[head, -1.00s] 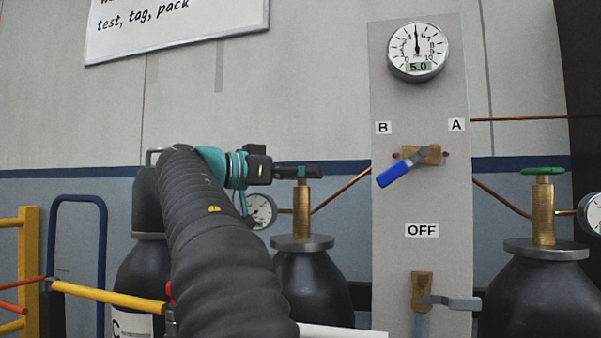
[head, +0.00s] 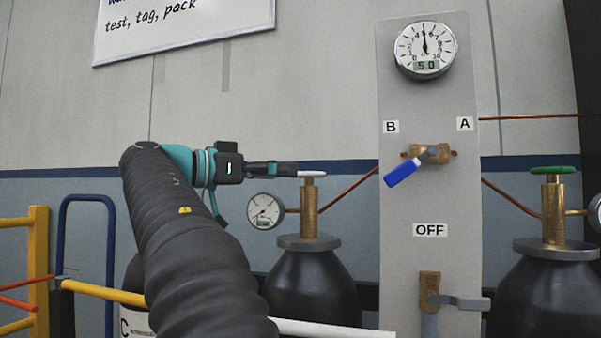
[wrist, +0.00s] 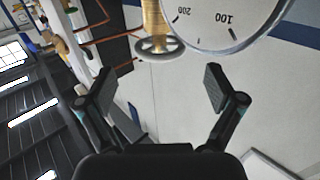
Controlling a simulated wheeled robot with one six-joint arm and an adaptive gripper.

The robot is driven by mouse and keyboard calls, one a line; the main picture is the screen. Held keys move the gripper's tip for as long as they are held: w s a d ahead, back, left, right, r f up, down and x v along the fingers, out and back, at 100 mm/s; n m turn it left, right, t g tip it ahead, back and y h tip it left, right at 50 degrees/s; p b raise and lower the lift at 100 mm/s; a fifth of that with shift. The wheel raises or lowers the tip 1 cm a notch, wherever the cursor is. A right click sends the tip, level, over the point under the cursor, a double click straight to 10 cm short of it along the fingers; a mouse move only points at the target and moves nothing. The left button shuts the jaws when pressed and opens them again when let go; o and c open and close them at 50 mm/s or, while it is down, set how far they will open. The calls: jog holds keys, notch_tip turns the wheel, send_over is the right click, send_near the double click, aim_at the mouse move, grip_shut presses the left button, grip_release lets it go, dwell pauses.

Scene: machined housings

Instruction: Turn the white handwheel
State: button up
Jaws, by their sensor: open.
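The white handwheel (head: 313,173) sits on top of the brass valve stem (head: 309,210) of the middle black cylinder (head: 309,285). In the wrist view the handwheel (wrist: 160,48) is a spoked ring, centred ahead of the gap between my fingers. My gripper (head: 290,169) is at the handwheel's left, level with it, its fingertips near the rim in the head view. In the wrist view my gripper (wrist: 160,73) is open with nothing between its fingers. I cannot tell whether a finger touches the wheel.
A panel (head: 400,270) with a dial gauge (head: 424,49), a blue lever (head: 404,172) and a lower grey lever (head: 468,302) stands to the right. A pressure gauge (head: 264,211) is just below my gripper. A green handwheel (head: 553,170) tops the right cylinder. Yellow rails (head: 40,265) are left.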

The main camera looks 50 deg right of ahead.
jog(key=shift+v, duration=2.75)
jog(key=shift+s, duration=0.1)
